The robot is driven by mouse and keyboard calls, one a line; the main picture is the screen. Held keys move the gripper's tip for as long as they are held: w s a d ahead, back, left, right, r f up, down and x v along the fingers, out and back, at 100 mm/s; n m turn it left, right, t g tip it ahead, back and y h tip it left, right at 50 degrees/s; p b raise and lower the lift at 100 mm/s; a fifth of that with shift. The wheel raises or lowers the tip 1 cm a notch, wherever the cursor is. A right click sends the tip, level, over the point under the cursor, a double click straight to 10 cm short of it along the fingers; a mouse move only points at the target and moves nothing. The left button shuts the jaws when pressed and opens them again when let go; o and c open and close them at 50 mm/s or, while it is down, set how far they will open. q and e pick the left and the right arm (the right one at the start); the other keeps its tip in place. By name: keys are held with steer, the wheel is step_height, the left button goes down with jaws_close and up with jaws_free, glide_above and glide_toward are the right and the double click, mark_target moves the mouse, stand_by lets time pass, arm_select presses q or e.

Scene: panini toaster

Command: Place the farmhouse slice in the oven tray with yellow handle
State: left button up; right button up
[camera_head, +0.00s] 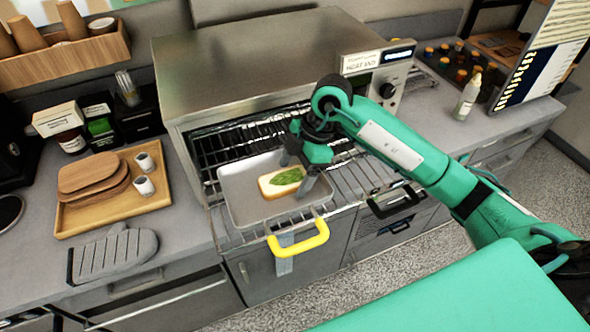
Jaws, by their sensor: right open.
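The farmhouse slice (281,183), pale bread with a green topping, lies in the oven tray with yellow handle (240,210). The tray sits on the wire rack at the mouth of the open oven, and its yellow handle (300,240) sticks out over the front edge. My right gripper (298,174) is over the tray, open, with its fingers beside the slice's right end. Whether a finger touches the slice I cannot tell. My left gripper is not in view.
A second tray with a black handle (393,202) is on the rack at the right. The steel oven (250,60) stands behind. Wooden boards on a wooden tray (125,215), two small cups and an oven mitt (115,252) are on the left counter. A bottle (467,97) stands at the right.

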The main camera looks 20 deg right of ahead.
steer(key=shift+r, duration=0.15)
steer(key=b+v, duration=0.3)
steer(key=v, duration=0.9)
steer(key=shift+b, duration=0.35)
